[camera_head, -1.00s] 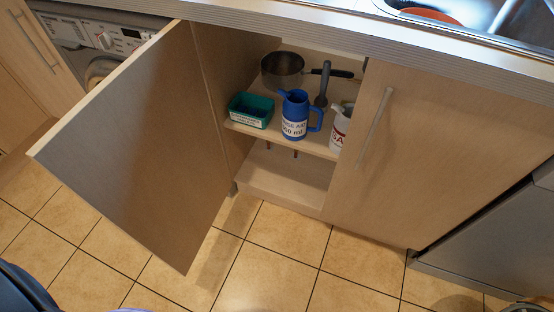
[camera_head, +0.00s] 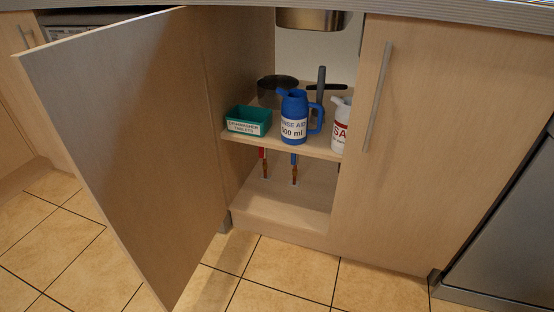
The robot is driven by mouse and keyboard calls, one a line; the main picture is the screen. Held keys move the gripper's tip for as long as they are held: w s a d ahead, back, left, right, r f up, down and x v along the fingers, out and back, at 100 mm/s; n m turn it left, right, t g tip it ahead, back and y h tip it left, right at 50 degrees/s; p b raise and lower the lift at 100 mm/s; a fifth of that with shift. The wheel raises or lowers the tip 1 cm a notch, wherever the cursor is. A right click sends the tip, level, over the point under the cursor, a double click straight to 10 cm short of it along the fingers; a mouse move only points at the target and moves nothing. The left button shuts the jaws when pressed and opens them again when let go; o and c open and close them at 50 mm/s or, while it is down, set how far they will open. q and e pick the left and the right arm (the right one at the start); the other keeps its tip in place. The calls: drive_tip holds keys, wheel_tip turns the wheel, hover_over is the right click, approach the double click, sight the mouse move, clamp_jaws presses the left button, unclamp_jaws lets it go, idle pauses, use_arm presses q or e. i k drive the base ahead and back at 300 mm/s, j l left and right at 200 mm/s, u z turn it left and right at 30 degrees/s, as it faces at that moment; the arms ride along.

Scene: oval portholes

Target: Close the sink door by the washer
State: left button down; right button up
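The sink door (camera_head: 130,140) is the left door of the sink cabinet. It stands wide open, swung out towards me on its left-side hinge, with its inner face showing. The washer (camera_head: 88,22) is mostly hidden behind it at the upper left. The open cabinet shows a shelf (camera_head: 290,145) inside. Neither of my grippers is in view.
On the shelf are a blue jug (camera_head: 293,118), a green box (camera_head: 248,120), a dark pan (camera_head: 277,90) and a white bottle (camera_head: 341,125). The right cabinet door (camera_head: 430,140) is shut and has a bar handle (camera_head: 377,97). Tiled floor (camera_head: 285,275) lies clear in front.

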sight(126, 104)
drive_tip(key=i+j+z, duration=0.2)
drive_tip(key=j+z, duration=0.3)
drive_tip(key=j, duration=1)
drive_tip(key=j+z, duration=0.5)
drive_tip(key=j, duration=1)
